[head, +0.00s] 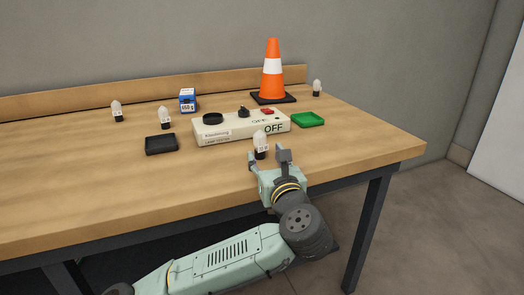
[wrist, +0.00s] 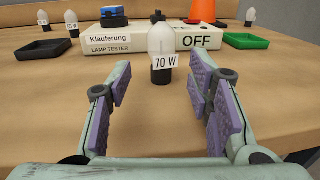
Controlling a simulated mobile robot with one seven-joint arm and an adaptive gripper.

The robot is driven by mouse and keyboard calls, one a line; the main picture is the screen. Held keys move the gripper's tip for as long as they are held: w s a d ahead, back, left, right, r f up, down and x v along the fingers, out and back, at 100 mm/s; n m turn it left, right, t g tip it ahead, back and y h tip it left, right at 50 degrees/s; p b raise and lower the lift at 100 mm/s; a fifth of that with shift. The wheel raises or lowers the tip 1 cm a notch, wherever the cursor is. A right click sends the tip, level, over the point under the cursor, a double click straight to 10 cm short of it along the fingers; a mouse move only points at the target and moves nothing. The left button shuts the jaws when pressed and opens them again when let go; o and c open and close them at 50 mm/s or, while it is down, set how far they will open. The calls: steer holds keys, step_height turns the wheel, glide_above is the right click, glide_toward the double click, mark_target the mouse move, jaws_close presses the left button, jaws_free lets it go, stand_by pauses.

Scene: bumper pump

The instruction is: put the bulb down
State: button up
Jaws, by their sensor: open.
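A white bulb (head: 260,143) with a black base stands upright on the table, in front of the lamp tester. In the wrist view the same bulb (wrist: 161,52) carries a label reading "70 W". My gripper (head: 269,160) is open at the table's front edge, and in the wrist view its purple-padded fingers (wrist: 163,100) are spread wide. The bulb stands just beyond the fingertips, between their lines, and no pad touches it. The white lamp tester (head: 240,128) reads "OFF" on its front and shows a round black socket (head: 212,118) on top.
Other bulbs stand at the left (head: 117,112), near the black tray (head: 161,144), and at the back right (head: 317,88). A green tray (head: 307,119), a blue box (head: 187,100) and an orange cone (head: 272,70) surround the tester. The front left table is clear.

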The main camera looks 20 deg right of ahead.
steer(key=shift+s+a, duration=0.2)
steer(key=shift+s, duration=1.4)
